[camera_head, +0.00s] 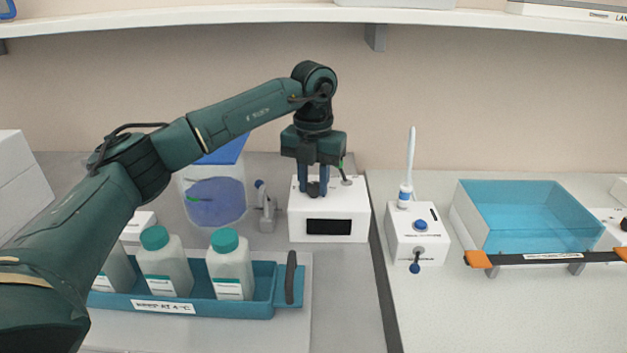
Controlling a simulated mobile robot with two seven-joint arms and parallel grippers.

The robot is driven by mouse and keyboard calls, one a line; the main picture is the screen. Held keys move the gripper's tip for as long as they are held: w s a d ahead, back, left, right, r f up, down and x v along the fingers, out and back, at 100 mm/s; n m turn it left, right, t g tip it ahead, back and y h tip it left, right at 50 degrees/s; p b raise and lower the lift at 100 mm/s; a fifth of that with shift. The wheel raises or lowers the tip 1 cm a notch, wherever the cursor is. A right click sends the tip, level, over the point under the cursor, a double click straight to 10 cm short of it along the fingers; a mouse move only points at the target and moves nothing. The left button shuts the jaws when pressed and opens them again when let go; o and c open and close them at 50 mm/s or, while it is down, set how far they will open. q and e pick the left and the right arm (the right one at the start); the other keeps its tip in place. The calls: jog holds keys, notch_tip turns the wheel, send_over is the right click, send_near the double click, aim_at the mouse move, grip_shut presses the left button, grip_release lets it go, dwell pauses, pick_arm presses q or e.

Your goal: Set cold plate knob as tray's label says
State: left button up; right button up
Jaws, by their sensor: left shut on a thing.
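My left gripper (314,188) points down at the top of a white control box (348,208), shut on a small dark knob there. The fingers hide most of the knob, so its setting cannot be seen. The box has a dark display (329,227) on its front, with no readable figure. A blue tray (258,303) with a dark handle stands on a pale flat plate (240,333) at left. Its white front label (163,307) is small and seems to read "KEEP AT 4 °C". My right gripper is not in view.
Several white bottles with green caps (226,240) stand in the tray. A blue-lidded container (216,200) is behind it. Right of the dark seam are a white device with a blue button (418,234) and a clear blue box (528,218). A shelf (230,14) runs above.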

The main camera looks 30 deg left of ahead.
pick_arm(q)
jog(key=shift+c, duration=1)
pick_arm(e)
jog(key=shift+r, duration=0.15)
pick_arm(q)
jog(key=shift+r+m+p, duration=0.1)
jog(key=shift+m+p, duration=0.45)
jog(key=shift+m, duration=0.45)
jog(key=m+p, duration=0.1)
jog(key=m, duration=0.3)
jog(key=shift+a, duration=0.1)
jog(key=shift+m+p, duration=0.35)
jog(key=shift+m, duration=0.85)
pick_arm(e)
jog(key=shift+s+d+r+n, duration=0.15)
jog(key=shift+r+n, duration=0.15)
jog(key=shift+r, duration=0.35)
pick_arm(q)
jog(key=shift+m, duration=0.3)
jog(key=o, duration=1)
